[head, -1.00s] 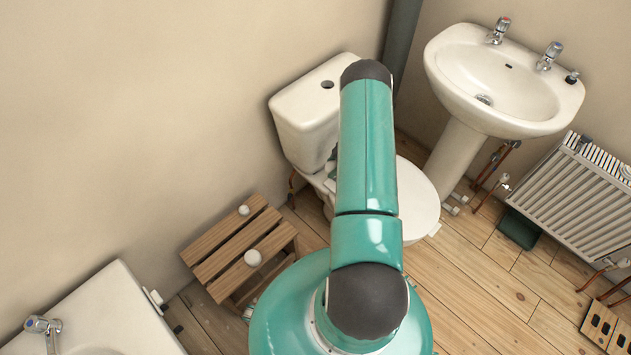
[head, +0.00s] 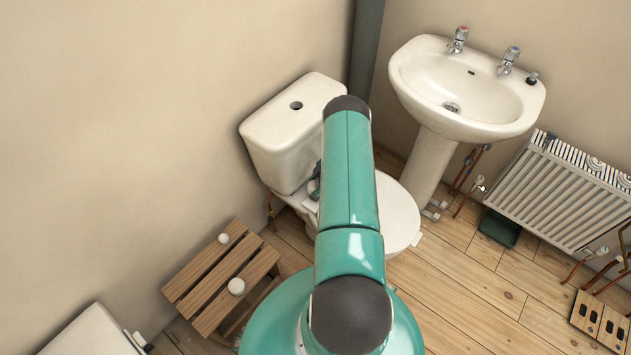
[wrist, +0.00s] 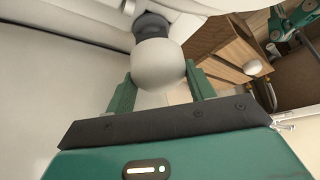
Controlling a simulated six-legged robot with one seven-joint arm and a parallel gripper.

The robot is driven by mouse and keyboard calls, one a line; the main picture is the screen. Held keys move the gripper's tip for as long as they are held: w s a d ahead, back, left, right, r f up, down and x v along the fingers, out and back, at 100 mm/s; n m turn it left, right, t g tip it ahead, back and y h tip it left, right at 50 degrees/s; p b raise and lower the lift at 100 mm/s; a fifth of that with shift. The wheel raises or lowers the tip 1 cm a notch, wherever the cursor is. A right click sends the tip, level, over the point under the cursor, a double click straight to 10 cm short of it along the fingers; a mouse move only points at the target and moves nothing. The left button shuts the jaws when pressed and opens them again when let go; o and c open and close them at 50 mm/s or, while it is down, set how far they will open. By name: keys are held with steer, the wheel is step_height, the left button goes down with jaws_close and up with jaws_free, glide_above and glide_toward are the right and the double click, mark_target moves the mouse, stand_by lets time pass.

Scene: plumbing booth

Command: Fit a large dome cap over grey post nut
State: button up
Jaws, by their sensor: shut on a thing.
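A white dome cap (wrist: 158,66) is between the two green fingers of my gripper (wrist: 160,86) in the wrist view, and the gripper is shut on it. The dark grey post nut (wrist: 151,24) shows just beyond the cap, against white ceramic. The cap overlaps the nut's near end in the picture, and I cannot tell whether they touch. Two other white balls or caps, a smaller one (head: 223,238) and a larger one (head: 236,286), lie on the wooden stool (head: 205,272).
The toilet (head: 290,130) stands against the wall, close to my arm. A pedestal basin (head: 435,75) and a radiator (head: 560,190) are to its right. A bath corner (head: 90,335) is at lower left. The floorboards (head: 470,300) at lower right are mostly clear.

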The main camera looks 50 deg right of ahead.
steer(key=shift+f, duration=2.25)
steer(key=shift+c, duration=0.3)
steer(key=shift+f, duration=0.2)
steer(key=shift+c, duration=0.3)
steer(key=shift+s+a+f, duration=0.1)
steer(key=shift+f, duration=0.2)
steer(key=c, duration=0.3)
steer(key=o, duration=1.4)
steer(key=shift+c, duration=0.2)
steer(key=shift+o, duration=0.5)
steer(key=shift+r, duration=0.1)
